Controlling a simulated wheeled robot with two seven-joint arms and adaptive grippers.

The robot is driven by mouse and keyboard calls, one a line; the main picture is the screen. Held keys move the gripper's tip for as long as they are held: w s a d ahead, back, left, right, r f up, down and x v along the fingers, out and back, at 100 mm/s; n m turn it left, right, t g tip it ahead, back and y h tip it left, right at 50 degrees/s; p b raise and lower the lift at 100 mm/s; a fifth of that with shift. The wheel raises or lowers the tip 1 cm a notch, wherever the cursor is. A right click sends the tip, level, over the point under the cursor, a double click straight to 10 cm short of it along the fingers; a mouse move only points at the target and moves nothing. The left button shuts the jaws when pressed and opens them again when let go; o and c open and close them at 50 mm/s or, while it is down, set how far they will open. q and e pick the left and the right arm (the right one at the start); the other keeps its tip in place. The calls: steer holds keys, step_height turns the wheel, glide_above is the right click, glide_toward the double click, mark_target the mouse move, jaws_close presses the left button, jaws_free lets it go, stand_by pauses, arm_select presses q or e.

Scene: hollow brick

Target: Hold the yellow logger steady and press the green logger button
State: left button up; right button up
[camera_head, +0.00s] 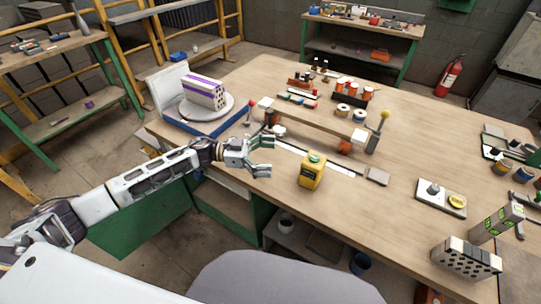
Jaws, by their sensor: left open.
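The yellow logger (311,173) stands upright on the wooden table near its front edge. Its green button (315,158) is on the top face. My left gripper (268,157) is open and empty, to the left of the logger, with its fingers pointing towards it. A gap shows between the fingertips and the logger. My right gripper is not in view.
A beam fixture (310,125) stands behind the logger. A purple-striped hollow brick (204,92) sits on a round plate at the left. A grey hollow brick (465,259) and a switch panel (441,198) are at the right. Table space right of the logger is mostly clear.

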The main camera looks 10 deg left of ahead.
mark_target(309, 158)
arm_select(q)
steer(key=shift+d, duration=0.15)
steer(key=d, duration=0.4)
steer(key=w+d, duration=0.1)
steer(key=d, duration=0.2)
steer(key=w+d, duration=0.1)
steer(key=d, duration=0.3)
steer(key=shift+d, duration=1.1)
steer(key=shift+w+d, duration=0.1)
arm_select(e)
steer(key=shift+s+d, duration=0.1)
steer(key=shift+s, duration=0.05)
arm_select(q)
steer(key=shift+c, duration=0.4)
